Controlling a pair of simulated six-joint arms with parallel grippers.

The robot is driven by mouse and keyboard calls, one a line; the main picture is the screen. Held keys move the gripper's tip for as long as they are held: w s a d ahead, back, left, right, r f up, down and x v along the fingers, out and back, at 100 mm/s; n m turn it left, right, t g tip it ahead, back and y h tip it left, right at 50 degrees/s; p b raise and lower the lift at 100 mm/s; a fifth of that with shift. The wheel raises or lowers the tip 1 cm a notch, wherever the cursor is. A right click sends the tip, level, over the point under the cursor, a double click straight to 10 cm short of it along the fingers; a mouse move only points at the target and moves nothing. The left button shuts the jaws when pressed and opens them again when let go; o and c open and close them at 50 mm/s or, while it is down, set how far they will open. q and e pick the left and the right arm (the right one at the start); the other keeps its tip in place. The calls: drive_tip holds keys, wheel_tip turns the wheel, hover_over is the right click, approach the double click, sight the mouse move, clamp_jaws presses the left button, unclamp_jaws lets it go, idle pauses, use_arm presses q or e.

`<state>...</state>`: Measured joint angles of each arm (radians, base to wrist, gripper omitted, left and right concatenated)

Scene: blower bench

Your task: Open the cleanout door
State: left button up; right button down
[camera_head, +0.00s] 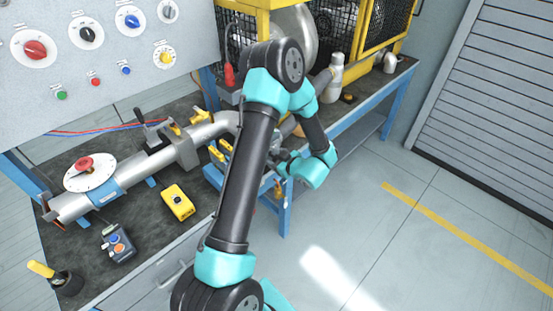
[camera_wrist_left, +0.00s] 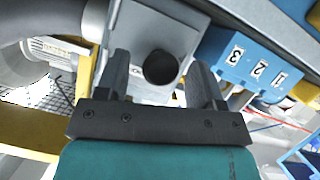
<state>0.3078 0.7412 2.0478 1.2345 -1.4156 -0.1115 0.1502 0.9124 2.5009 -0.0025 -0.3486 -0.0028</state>
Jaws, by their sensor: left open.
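My left gripper (camera_head: 278,163) is at the bench's front edge in the head view, partly hidden by my own arm. In the left wrist view the gripper (camera_wrist_left: 159,78) has its two dark fingers spread apart. Beyond and between them is a light grey housing (camera_wrist_left: 150,28) with a dark round shape (camera_wrist_left: 161,67) on its face. I cannot tell whether this shape is a knob or an opening, or whether the fingers touch it. I cannot make out the cleanout door for certain; my arm covers part of the ducting in the head view. My right gripper is not in view.
A grey pipe (camera_head: 135,170) with a red-knobbed disc (camera_head: 88,171) runs along the bench. A yellow button box (camera_head: 178,202) and a grey control box (camera_head: 118,243) lie in front. A blue block numbered 3, 2, 1 (camera_wrist_left: 240,66) is close to the right finger. The floor at right is clear.

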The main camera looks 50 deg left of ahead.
use_arm(q)
drive_tip(key=shift+a+f, duration=0.2)
drive_tip(key=shift+a, duration=0.2)
drive_tip(key=shift+c, duration=0.2)
clamp_jaws()
